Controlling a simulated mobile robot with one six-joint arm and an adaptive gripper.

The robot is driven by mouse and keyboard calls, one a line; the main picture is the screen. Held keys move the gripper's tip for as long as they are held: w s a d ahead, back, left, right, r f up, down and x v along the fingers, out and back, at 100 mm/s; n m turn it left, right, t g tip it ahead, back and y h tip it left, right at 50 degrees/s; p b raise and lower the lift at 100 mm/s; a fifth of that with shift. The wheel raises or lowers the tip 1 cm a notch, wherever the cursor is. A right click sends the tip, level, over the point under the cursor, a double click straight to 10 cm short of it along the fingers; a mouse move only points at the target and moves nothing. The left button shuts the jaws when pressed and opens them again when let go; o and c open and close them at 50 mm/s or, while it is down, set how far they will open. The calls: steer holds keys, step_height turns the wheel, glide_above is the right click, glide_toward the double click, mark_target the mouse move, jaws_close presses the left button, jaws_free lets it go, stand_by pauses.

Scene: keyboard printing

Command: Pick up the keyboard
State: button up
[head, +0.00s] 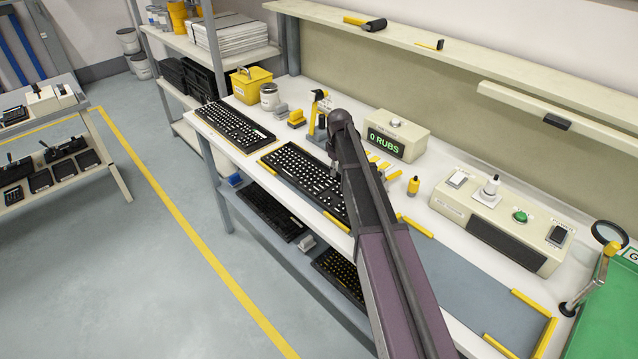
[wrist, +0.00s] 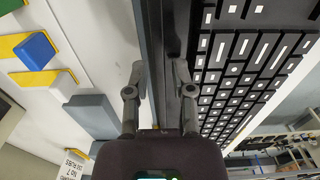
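A black keyboard with white key legends (head: 300,172) lies on the grey mat at the middle of the bench, between yellow corner stops. Another black keyboard (head: 234,126) lies further left on the bench. In the head view my arm covers the right end of the middle keyboard and hides most of my gripper. In the wrist view my gripper (wrist: 159,78) is open, with a finger on each side of a dark strip along the edge of a keyboard (wrist: 245,60). The white-marked keys lie to the right of the fingers. I cannot tell whether the fingertips touch it.
A yellow-and-black stand (head: 318,115), a counter box reading "0 RUBS" (head: 398,138) and small yellow blocks stand close behind the keyboard. A control box (head: 500,222) stands to the right. More keyboards (head: 270,212) lie on the lower shelf. The grey mat is bare at the right.

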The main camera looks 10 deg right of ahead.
steer(key=shift+f, duration=0.35)
stand_by(0.4)
jaws_close()
